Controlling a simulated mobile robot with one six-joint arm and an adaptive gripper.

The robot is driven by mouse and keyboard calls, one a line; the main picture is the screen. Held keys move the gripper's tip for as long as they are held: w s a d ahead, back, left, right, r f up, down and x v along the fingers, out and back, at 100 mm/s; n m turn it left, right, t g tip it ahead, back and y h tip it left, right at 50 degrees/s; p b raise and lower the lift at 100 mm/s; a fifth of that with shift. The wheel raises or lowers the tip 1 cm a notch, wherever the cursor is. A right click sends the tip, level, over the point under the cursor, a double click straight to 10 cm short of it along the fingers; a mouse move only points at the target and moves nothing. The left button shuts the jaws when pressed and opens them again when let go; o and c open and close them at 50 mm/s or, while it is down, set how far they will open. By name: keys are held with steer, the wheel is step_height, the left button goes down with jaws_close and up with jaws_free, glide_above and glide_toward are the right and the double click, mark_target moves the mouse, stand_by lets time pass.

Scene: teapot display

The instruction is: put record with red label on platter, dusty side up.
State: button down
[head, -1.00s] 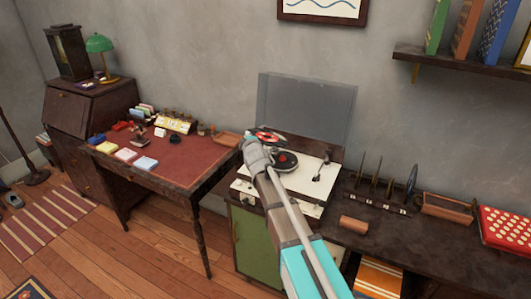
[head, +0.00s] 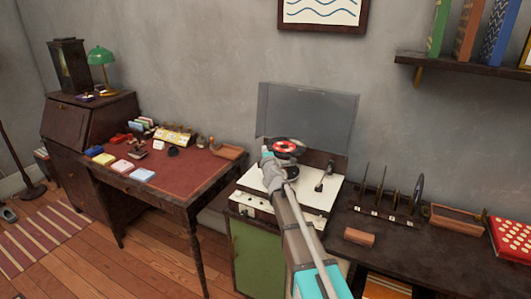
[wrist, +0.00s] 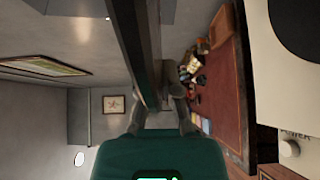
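The record with the red label (head: 287,146) shows in the head view above the back of the record player (head: 253,183). In the wrist view the record (wrist: 140,55) is a dark band seen nearly edge-on, running up from between my fingers. My gripper (head: 269,156) holds the record at its edge; the fingers also show in the wrist view (wrist: 160,108). The black platter (wrist: 303,25) is partly in view at the right of the wrist view. In the head view, my arm and the record largely cover it. I cannot tell which face is dusty.
The player's clear lid (head: 305,120) stands open behind the deck. The tonearm (head: 324,178) is at the deck's right. A record rack (head: 390,213) and a small brown block (head: 359,236) are further right. A red-topped desk (head: 185,170) is at left.

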steer(key=shift+f+b, duration=3.45)
steer(key=c, duration=0.7)
jaws_free()
steer(key=shift+s, duration=0.1)
steer(key=s, duration=0.4)
steer(key=s+d, duration=0.1)
steer(key=s, duration=0.6)
steer(key=shift+s+d, duration=0.3)
steer(key=shift+s, duration=0.05)
